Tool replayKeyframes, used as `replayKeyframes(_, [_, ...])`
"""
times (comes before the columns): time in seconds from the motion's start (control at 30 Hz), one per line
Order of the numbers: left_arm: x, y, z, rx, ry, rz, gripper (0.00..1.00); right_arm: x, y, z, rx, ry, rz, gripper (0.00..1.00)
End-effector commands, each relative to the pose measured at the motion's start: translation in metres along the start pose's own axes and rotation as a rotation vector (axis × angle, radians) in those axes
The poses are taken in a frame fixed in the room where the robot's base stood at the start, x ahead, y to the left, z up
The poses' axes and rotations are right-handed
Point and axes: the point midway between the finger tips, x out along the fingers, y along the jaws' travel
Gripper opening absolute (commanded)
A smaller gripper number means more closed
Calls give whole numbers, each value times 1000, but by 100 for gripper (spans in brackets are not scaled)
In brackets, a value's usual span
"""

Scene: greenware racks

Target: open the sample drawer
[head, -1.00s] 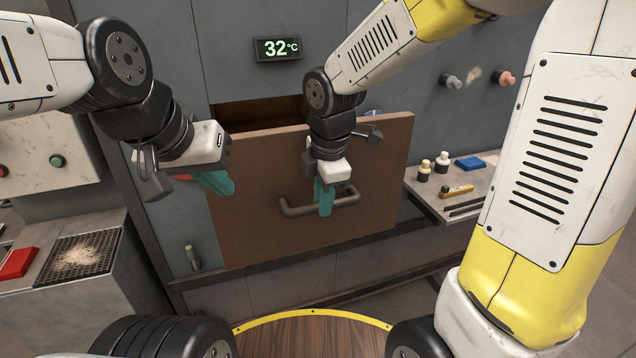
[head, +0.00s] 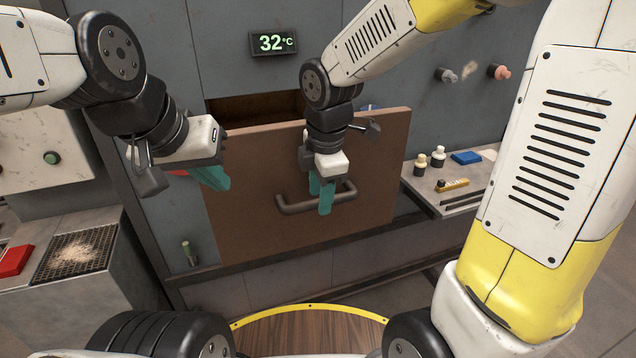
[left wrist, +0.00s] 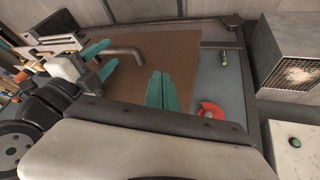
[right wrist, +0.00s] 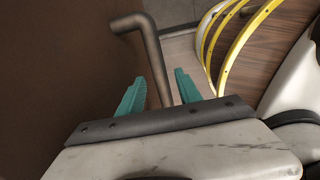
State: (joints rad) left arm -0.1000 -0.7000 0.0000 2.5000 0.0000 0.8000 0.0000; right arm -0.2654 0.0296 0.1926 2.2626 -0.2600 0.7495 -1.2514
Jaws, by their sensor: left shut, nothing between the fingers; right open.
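The drawer's brown front (head: 255,170) stands out from the grey cabinet, with a dark gap behind its top edge, so it is at least partly open. Its grey bar handle (head: 291,207) also shows in the left wrist view (left wrist: 126,52). My right gripper (head: 320,198) is open at the handle; in the right wrist view the bar (right wrist: 152,58) runs between its spread teal fingers (right wrist: 159,75). My left gripper (head: 222,183) is shut and empty, in front of the drawer's upper left; its fingers touch each other in the left wrist view (left wrist: 161,76). The drawer's inside is mostly hidden.
A temperature display (head: 273,43) reads 32°C above the drawer. A shelf on the right holds small bottles (head: 437,157) and a blue block (head: 466,158). A bench with a grate (head: 82,252) is at left. A round wooden top with yellow rim (head: 310,308) is close below.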

Motion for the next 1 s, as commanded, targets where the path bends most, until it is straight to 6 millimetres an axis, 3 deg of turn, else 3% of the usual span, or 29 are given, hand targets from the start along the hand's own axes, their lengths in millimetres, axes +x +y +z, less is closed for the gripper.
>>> replayKeyframes(0.4, [0,0,0,0,0,0,0,-65,1,0,0,0,5,41])
replayKeyframes(0.87, [0,0,0,0,0,0,0,-74,-1,1,9,1,3,41])
replayKeyframes(1.0, [0,0,0,0,0,0,0,-84,-11,14,187,10,39,41])
